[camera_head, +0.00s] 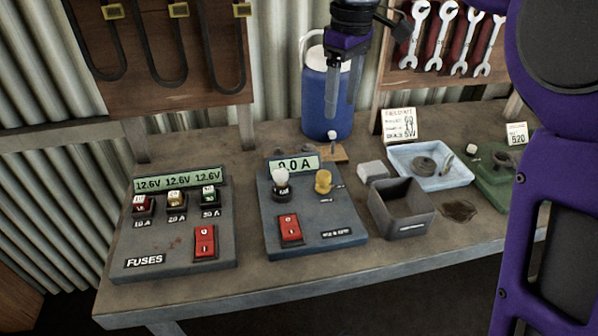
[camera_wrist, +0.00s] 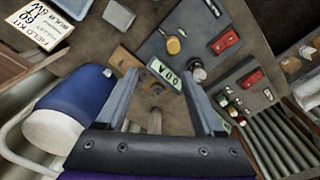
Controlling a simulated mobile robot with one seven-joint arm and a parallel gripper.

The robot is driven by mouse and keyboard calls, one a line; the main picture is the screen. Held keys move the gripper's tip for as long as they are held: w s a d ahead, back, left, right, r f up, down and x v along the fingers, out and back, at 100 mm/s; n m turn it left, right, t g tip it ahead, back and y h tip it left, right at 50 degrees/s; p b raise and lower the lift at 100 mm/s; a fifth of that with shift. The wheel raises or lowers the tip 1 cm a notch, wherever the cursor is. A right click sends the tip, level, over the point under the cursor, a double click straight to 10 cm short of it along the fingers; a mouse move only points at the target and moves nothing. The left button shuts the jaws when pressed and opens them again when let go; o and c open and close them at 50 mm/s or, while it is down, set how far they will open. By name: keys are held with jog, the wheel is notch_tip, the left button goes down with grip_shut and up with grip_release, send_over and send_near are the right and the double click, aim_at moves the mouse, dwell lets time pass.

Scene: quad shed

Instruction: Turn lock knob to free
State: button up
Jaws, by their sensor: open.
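A yellow knob (camera_head: 323,180) stands on the right side of a blue-grey panel (camera_head: 345,220) with a 0.0 A display. Small labels beside it are too small to read, so I cannot tell its setting. A pale bulb-like piece (camera_head: 280,178) stands left of it, and a red switch (camera_head: 290,228) is in front. My gripper (camera_head: 342,97) is open and empty, pointing down above the back of the bench, behind the panel and apart from the knob. In the wrist view, the yellow knob (camera_wrist: 173,45) lies beyond the fingertips of my gripper (camera_wrist: 160,68).
A fuse panel (camera_head: 165,240) stands left. A blue jug (camera_head: 318,95) is close behind my gripper, and a wooden block with a small lever (camera_head: 332,152) lies below it. A grey bin (camera_head: 402,215) and blue tray (camera_head: 450,178) are on the right. Bare bench lies between the panels.

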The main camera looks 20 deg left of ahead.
aim_at(324, 174)
jog(key=shift+n, duration=0.7)
jog(key=f+b, duration=0.1)
jog(key=f, duration=0.4)
jog(key=s+a+f+b, duration=0.1)
jog(key=f, duration=0.4)
jog(key=s+f+b, duration=0.1)
jog(key=f+b, duration=0.1)
jog(key=f, duration=0.4)
jog(key=shift+s+a, duration=0.15)
jog(key=shift+a, duration=0.2)
grip_shut()
